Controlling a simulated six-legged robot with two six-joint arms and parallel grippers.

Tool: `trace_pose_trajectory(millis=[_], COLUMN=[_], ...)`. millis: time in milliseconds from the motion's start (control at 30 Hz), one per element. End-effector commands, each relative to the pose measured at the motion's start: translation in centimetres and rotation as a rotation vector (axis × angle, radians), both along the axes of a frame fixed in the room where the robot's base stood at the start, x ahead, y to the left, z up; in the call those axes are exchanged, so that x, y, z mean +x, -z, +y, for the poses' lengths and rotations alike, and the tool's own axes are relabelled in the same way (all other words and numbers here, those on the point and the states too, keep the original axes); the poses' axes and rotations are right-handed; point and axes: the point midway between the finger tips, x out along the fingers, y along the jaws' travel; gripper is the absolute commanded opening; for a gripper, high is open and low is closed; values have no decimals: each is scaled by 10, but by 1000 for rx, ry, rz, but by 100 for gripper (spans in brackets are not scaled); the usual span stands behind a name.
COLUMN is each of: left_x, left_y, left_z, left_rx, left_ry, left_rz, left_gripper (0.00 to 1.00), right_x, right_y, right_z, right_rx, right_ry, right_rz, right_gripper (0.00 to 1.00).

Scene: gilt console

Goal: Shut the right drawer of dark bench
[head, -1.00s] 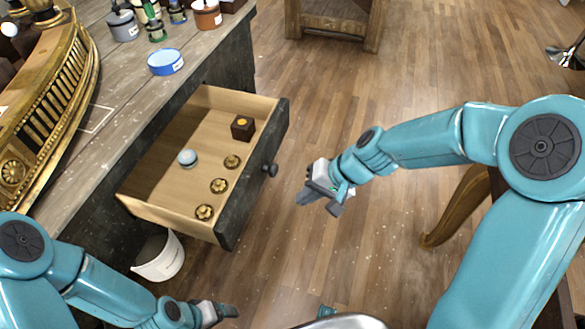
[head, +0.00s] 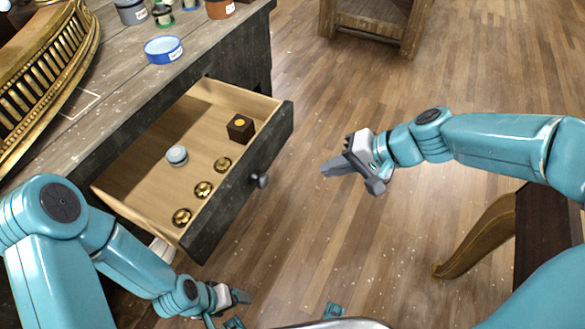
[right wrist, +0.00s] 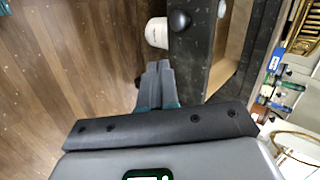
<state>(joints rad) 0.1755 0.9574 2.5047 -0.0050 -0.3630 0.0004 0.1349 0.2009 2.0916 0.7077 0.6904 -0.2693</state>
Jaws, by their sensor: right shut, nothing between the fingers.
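The dark bench (head: 125,88) stands at the left of the head view. Its drawer (head: 205,205) is pulled well out, with pale wooden walls, a dark front and a round dark knob (head: 260,181). In the right wrist view the dark drawer front (right wrist: 190,60) and knob (right wrist: 180,20) show just right of the fingers. My right gripper (head: 328,170) is shut and empty, in front of the drawer and apart from the knob. It also shows in the wrist view (right wrist: 159,66). My left gripper (head: 242,296) is low, near the drawer's near corner; its jaw state is unclear.
The drawer holds a dark box (head: 240,129), a pale blue round thing (head: 177,155) and several brass pieces (head: 203,189). A white bucket (right wrist: 157,32) is on the floor. A wooden table leg (head: 478,240) stands at right.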

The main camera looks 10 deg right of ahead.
Motion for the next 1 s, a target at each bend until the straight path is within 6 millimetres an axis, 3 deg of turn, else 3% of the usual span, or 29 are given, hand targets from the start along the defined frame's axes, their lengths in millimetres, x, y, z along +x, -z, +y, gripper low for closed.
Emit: trace_pose_trajectory(millis=[167,600,800,1000], left_x=[0,0,0,0], left_y=[4,27,20,20], left_z=[0,0,0,0], left_rx=[0,0,0,0], left_ry=[-1,-1,-1,-1], left_rz=[0,0,0,0], left_gripper=[81,81,81,81], right_x=[1,26,39,45], right_y=[10,74,69,70], right_z=[13,73,96,103], right_rx=[1,-1,0,0], right_ry=[-5,-6,-5,-2], right_rz=[2,3,-1,-1], right_gripper=[0,0,0,0])
